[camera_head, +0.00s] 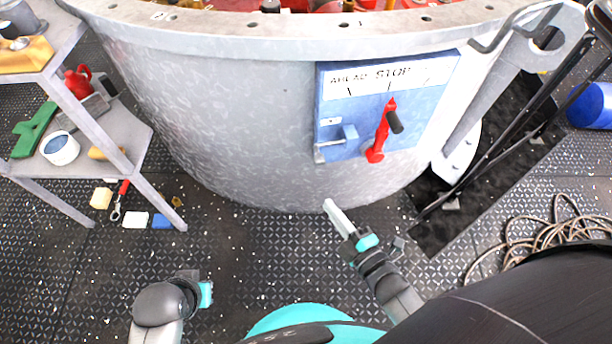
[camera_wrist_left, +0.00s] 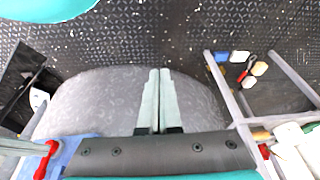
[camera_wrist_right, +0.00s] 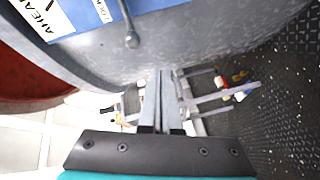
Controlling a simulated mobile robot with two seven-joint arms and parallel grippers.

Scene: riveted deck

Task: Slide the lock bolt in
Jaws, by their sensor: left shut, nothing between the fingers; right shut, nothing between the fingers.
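A blue panel (camera_head: 362,108) labelled AHEAD and STOP is on the side of a grey metal drum. The lock bolt (camera_head: 319,154), a thin grey rod with a rounded end, is at the panel's lower left, beside a small blue bracket (camera_head: 347,135). Its rounded end also shows in the right wrist view (camera_wrist_right: 131,40). A red lever (camera_head: 382,135) with a black grip stands near upright under STOP. My right gripper (camera_head: 328,203) is shut and empty, below the bolt and apart from it. My left gripper (camera_wrist_left: 160,72) is shut and empty, low at the left.
The curved drum (camera_head: 220,110) fills the middle. A grey shelf (camera_head: 125,135) with a red can, a green part and a cup stands at the left. A coiled hose (camera_head: 545,238) and black rails (camera_head: 500,145) are at the right. Small items lie on the floor by the shelf.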

